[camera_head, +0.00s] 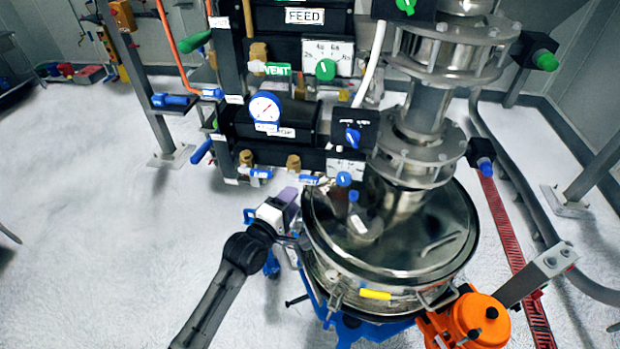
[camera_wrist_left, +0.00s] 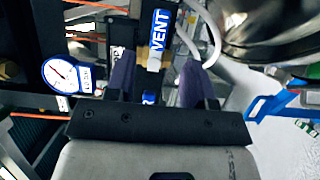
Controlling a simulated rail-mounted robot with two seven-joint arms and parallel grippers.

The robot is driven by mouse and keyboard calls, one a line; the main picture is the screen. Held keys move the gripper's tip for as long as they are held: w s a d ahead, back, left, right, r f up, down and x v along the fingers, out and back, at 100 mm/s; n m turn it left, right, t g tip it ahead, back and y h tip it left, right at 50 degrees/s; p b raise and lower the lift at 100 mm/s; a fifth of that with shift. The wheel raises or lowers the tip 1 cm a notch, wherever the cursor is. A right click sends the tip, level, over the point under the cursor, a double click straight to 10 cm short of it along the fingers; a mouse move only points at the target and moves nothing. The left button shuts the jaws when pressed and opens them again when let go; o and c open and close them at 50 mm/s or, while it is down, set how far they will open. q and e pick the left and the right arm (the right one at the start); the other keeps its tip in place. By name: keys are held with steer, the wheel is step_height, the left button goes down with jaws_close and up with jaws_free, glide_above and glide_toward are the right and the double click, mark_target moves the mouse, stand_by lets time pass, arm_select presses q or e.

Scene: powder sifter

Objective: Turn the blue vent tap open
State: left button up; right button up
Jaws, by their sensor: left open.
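The blue vent tap (camera_wrist_left: 158,38) shows in the left wrist view as a blue handle lettered VENT, with a brass body behind it. In the head view, a small blue tap handle (camera_head: 310,180) sits low on the black panel, just beyond my left gripper (camera_head: 290,197); its lettering is too small to read there. In the wrist view my left gripper (camera_wrist_left: 156,66) is open, its two purple fingers on either side of the tap's line. The handle lies ahead of and between the fingertips; I cannot tell whether they touch it. My right gripper is not in view.
The steel sifter drum (camera_head: 390,250) stands close right of my left gripper. A round gauge (camera_head: 265,107) and another blue-handled tap (camera_head: 255,173) are on the panel nearby. A green VENT tap (camera_head: 277,69) is higher up.

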mark_target(308, 181)
arm_select(q)
steer(key=x, duration=0.9)
steer(key=shift+w+d, duration=0.1)
steer(key=shift+w, duration=0.05)
jaws_close()
stand_by(0.4)
